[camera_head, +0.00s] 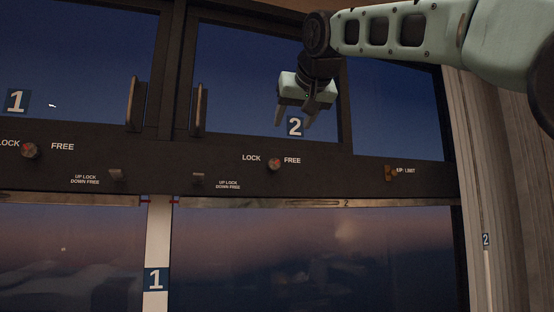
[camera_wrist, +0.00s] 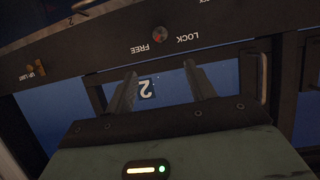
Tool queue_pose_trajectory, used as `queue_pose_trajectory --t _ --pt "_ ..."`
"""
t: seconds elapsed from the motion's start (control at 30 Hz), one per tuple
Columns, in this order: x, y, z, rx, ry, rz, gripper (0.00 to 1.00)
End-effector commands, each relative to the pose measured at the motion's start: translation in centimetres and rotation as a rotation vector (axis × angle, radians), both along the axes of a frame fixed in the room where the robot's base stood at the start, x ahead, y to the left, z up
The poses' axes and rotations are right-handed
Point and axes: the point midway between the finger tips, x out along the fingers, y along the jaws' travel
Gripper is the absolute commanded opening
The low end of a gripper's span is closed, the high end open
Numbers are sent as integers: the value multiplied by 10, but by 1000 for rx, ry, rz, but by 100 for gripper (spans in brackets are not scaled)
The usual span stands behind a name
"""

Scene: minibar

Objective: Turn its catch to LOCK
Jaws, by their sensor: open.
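A round catch knob (camera_head: 274,164) with a reddish face sits on the dark rail under pane 2, between the words LOCK and FREE. It also shows upside down in the wrist view (camera_wrist: 160,35). Which word it points to is too small to tell. A similar knob (camera_head: 30,150) sits under pane 1 at the left, also between LOCK and FREE. My gripper (camera_head: 293,122) is open and empty, in front of pane 2, above and slightly right of the pane 2 knob in the head view. Its two fingers (camera_wrist: 160,76) are apart from the knob.
Two small levers (camera_head: 116,174) (camera_head: 198,177) marked UP LOCK, DOWN FREE are on the rail. Upright handles (camera_head: 136,104) (camera_head: 198,109) stand out beside the central post. A grey curtain (camera_head: 500,180) hangs at right.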

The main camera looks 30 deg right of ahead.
Motion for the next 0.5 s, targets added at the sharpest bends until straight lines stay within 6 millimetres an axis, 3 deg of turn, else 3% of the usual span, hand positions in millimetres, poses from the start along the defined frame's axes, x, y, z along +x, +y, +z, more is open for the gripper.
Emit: queue_pose_trajectory --t 0.5 --pt "86 -29 -36 0 8 2 54"
